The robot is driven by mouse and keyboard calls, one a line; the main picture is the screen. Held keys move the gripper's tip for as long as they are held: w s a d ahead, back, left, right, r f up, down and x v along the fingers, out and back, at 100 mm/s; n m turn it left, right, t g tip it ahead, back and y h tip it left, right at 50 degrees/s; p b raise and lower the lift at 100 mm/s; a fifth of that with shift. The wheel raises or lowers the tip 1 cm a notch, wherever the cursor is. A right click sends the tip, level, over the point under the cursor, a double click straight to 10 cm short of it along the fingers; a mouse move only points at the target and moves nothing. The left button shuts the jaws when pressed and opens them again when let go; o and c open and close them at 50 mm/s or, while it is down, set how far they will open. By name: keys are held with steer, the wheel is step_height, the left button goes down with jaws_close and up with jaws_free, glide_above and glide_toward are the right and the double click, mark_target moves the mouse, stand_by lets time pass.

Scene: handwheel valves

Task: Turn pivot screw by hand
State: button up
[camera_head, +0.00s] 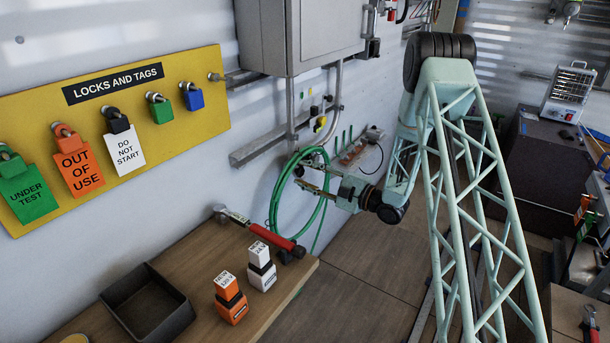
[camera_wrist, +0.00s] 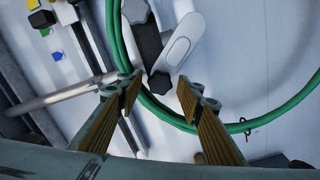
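In the wrist view, a dark hex-headed piece (camera_wrist: 159,83), which looks like the pivot screw, sits at the lower end of a black bar (camera_wrist: 147,45). A pale slotted lever (camera_wrist: 180,42) lies beside it. My gripper (camera_wrist: 160,86) is open, with one ribbed finger on either side of the hex head in the picture; gaps show on both sides, and I cannot tell the depth between them. In the head view, my gripper (camera_head: 305,179) is at the wall beside the coiled green hose, and the screw cannot be made out there.
The green hose (camera_wrist: 278,112) loops behind the fingers. A grey pipe (camera_wrist: 62,97) runs at left in the wrist view.

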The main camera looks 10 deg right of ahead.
steer(key=v, duration=0.6)
stand_by(0.8)
steer(key=shift+s+d, duration=0.1)
steer(key=shift+d, duration=0.05)
steer(key=v, duration=1.1)
steer(key=shift+s+d, duration=0.25)
stand_by(0.3)
steer(key=shift+w, duration=0.1)
stand_by(0.5)
